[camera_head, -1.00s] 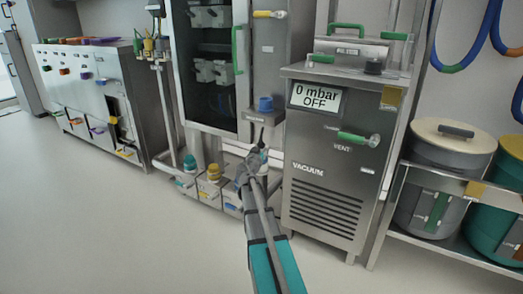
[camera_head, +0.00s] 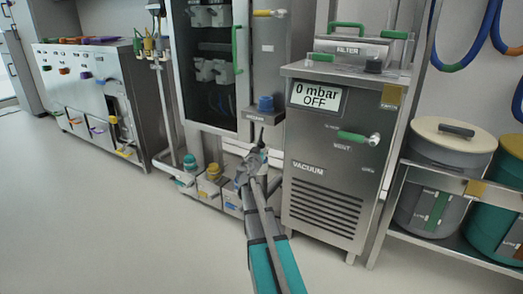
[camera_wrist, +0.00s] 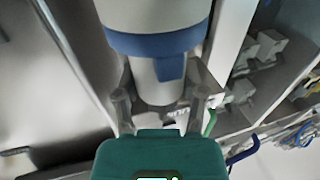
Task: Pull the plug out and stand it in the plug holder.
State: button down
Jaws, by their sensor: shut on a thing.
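My gripper (camera_head: 256,152) is low in front of the gap between the glass-door cabinet and the vacuum unit. In the wrist view, its two fingers (camera_wrist: 160,106) are closed on either side of a pale cylindrical plug with a blue collar and tab (camera_wrist: 158,44). The plug's lower body is between the fingers; its far end is hidden. In the head view, the held plug is small and mostly covered by my gripper. A blue-capped part (camera_head: 265,103) stands on a small metal bracket (camera_head: 262,117) above my gripper. I cannot tell which part is the plug holder.
The vacuum unit (camera_head: 325,195) is close on the right, its display reading 0 mbar OFF. Low boxes with a teal cap (camera_head: 188,162) and a yellow cap (camera_head: 213,171) stand left of my gripper. A shelf with drums (camera_head: 430,170) is at far right. The floor in front is clear.

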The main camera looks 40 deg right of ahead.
jog(key=shift+c, duration=0.5)
grip_release()
jog(key=shift+s+a, duration=0.1)
jog(key=v, duration=1.1)
jog(key=shift+s+a, duration=0.2)
jog(key=shift+a, duration=0.15)
jog(key=shift+r, duration=0.15)
dwell(0.3)
